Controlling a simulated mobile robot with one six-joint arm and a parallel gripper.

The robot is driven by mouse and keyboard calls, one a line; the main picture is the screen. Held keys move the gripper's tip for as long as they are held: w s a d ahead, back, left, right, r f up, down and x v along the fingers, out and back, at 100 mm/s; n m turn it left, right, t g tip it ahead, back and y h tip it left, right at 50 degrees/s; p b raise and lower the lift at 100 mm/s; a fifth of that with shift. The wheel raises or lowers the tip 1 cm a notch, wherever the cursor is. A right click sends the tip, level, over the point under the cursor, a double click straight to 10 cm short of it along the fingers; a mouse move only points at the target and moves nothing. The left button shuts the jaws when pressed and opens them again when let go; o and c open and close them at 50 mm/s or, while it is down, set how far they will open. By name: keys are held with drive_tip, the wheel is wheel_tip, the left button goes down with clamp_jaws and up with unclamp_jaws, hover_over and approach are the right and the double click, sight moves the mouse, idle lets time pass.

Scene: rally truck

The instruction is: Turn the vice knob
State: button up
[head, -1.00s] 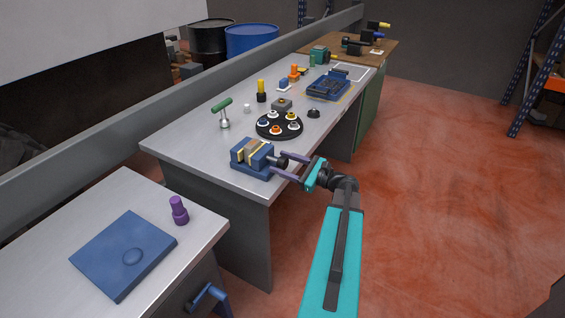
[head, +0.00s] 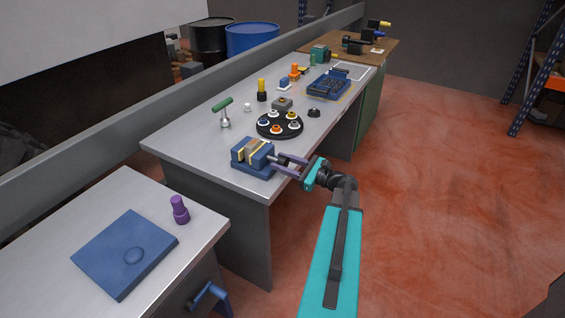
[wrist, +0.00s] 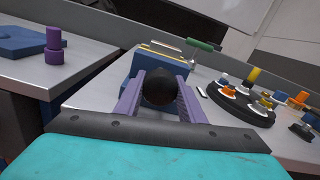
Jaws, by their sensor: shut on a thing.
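The blue vice (head: 250,158) with yellowish jaw strips sits at the front edge of the grey workbench. Its black round knob (wrist: 158,87) faces me in the wrist view. My gripper (wrist: 159,97) has its two purple fingers on either side of the knob, shut on it. In the head view my gripper (head: 282,165) reaches in from the right at the vice's knob end, and its fingers partly hide the knob.
A black round tray (head: 279,133) with several coloured pieces stands behind the vice. A green-handled tool (head: 223,109) stands to the left. A separate bench at lower left holds a blue plate (head: 112,255) and a purple piece (head: 179,210). Open floor lies to the right.

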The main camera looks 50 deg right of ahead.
drive_tip(key=m+p, duration=0.3)
drive_tip(key=shift+r, duration=0.15)
drive_tip(key=shift+m+p, duration=0.9)
drive_tip(key=shift+m, duration=0.3)
drive_tip(key=shift+f, duration=0.2)
drive_tip(key=o, duration=1)
drive_tip(key=shift+o, duration=0.2)
drive_tip(key=shift+s, duration=0.1)
drive_tip(key=b+v, duration=0.4)
drive_tip(key=v, duration=0.9)
drive_tip(key=shift+s, duration=0.35)
